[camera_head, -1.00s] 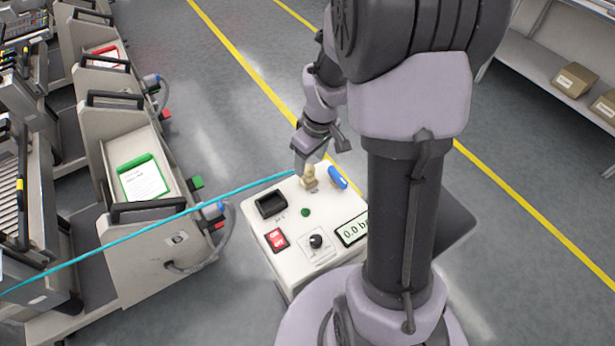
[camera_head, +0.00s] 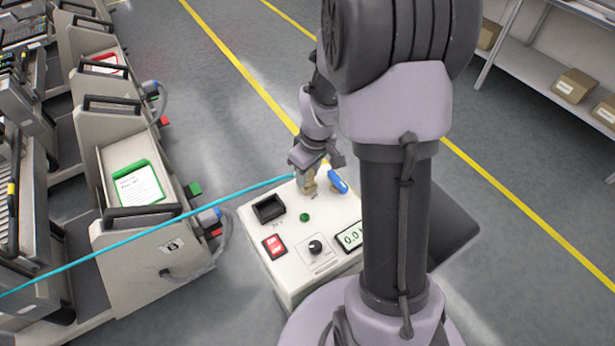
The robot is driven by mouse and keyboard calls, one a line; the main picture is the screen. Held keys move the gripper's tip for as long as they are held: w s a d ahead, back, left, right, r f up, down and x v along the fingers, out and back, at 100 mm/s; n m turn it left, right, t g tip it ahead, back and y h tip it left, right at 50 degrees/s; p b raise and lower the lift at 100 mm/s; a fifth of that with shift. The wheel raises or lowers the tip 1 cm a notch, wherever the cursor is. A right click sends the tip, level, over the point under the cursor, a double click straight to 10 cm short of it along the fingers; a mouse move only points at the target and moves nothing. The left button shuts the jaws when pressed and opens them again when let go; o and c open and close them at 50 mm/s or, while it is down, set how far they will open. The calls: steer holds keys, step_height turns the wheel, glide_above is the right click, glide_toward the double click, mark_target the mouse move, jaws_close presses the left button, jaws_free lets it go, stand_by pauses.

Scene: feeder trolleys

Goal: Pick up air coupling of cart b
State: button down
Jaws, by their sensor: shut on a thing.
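The cyan air hose (camera_head: 120,241) rises from the lower left and ends at my gripper (camera_head: 305,176), above the white console (camera_head: 262,228). My gripper points down and is shut on the air coupling at this hose end. The coupling is mostly hidden by the fingers. A brass-coloured fitting (camera_head: 309,186) stands on the console top directly below the fingers. I cannot tell whether the coupling touches it.
A blue handle (camera_head: 338,182) stands just right of the brass fitting. The console also bears a black socket (camera_head: 269,208), a red switch (camera_head: 274,247), a knob (camera_head: 315,247) and a display (camera_head: 351,238). More carts line the left. A shelf (camera_head: 540,70) with cardboard boxes is at the right.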

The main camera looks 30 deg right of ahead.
step_height(320, 180, up, 4)
steer(key=p, duration=0.2)
steer(key=shift+r+p, duration=0.1)
steer(key=shift+p, duration=0.25)
steer(key=s+a+r+p, duration=0.2)
steer(key=s+a, duration=0.2)
steer(key=a, duration=0.2)
steer(key=s+a+r+p, duration=0.1)
steer(key=s+a+p, duration=0.2)
steer(key=s+a, duration=0.2)
steer(key=shift+a+r, duration=0.4)
steer(key=shift+a, duration=0.7)
steer(key=shift+w+a, duration=0.1)
